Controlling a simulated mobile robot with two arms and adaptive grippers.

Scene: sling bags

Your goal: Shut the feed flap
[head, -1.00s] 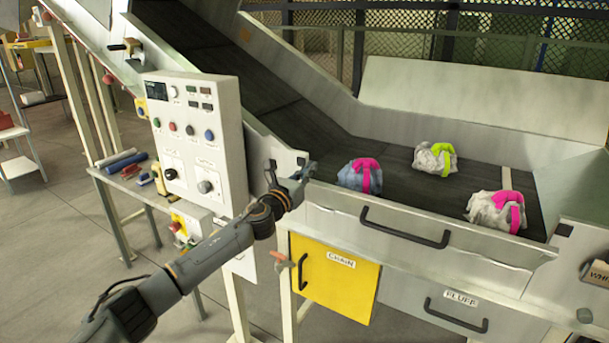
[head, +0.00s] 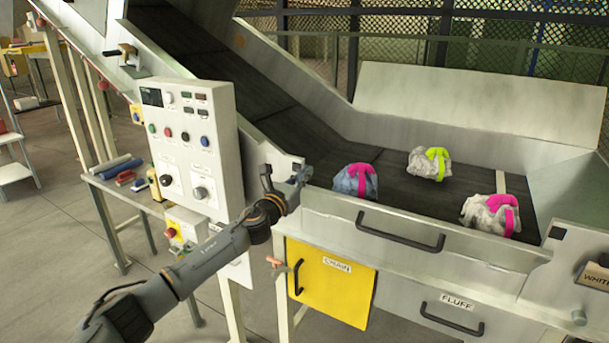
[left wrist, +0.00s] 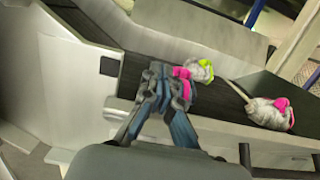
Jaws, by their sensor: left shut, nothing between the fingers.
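The feed flap appears to be the long pale front panel (head: 470,250) with a black bar handle (head: 400,232), along the near edge of the dark belt. It looks tilted; how far it stands from shut I cannot tell. The handle shows partly in the left wrist view (left wrist: 245,158). My left gripper (head: 301,173) is shut and empty at the panel's left end, beside the metal corner of the frame. Contact is unclear. In the left wrist view the fingers (left wrist: 166,88) cover part of a nearby bag. My right gripper is not in view.
Three bags lie on the belt: blue with pink (head: 355,181), white with lime (head: 429,163) and white with pink (head: 490,213). A control box (head: 190,140) stands close left of my gripper.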

